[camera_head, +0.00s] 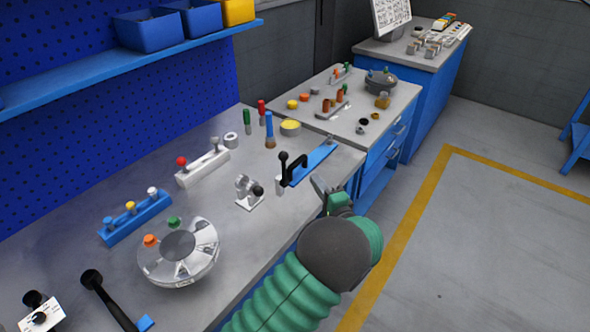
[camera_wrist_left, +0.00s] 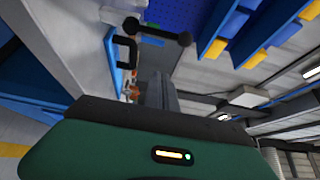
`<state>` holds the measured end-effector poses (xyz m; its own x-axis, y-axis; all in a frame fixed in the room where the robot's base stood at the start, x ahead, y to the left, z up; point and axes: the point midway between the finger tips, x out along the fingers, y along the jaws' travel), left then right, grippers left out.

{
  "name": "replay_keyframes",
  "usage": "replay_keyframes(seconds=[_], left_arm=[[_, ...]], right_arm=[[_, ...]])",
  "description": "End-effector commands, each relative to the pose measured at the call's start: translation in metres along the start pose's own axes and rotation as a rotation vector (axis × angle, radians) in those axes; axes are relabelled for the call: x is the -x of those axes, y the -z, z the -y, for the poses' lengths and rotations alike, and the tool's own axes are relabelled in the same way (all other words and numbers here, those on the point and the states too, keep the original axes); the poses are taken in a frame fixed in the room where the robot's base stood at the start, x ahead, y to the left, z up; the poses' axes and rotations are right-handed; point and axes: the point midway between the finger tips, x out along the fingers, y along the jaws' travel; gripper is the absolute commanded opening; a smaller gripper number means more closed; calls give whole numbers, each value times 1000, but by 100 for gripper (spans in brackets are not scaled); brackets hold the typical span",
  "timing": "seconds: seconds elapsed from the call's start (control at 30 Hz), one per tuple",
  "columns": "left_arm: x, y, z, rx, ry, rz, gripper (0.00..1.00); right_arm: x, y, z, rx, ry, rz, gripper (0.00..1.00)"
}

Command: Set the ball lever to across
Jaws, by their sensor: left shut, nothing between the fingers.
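A black ball-ended lever (camera_head: 283,158) stands roughly upright on a white block at the bench's front right, beside a blue plate (camera_head: 318,160) with a black handle. In the left wrist view a black lever (camera_wrist_left: 158,31) with a ball at each end shows near the top, beside a black handle (camera_wrist_left: 126,52). My left gripper (camera_head: 319,186) is shut and empty, right of the lever and apart from it, by the bench's front edge. Another black ball-topped lever (camera_head: 103,292) tilts at the lower left. My right gripper is not in view.
A clear flanged shell (camera_head: 180,255) with orange and green knobs stands on the bench. A blue block (camera_head: 135,218) and a white block (camera_head: 202,167) hold pegs. The floor (camera_head: 470,255) is clear.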

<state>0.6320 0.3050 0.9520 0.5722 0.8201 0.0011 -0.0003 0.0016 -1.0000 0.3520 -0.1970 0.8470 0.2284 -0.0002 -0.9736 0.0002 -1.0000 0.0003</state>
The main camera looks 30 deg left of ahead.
Motion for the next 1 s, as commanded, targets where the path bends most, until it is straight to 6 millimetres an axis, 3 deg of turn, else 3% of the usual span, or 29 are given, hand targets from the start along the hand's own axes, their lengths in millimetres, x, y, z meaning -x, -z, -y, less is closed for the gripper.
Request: replay_keyframes(seconds=[0.17,0.57,0.8,1.0], left_arm=[[-16,0,-1,1,0,0,0],[-102,-1,-2,2,0,2,0],[-88,-33,0,1,-1,-1,0],[-87,-38,-1,1,-1,-2,0]], right_arm=[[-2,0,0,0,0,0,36],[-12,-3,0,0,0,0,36],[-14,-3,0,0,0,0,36],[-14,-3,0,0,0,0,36]])
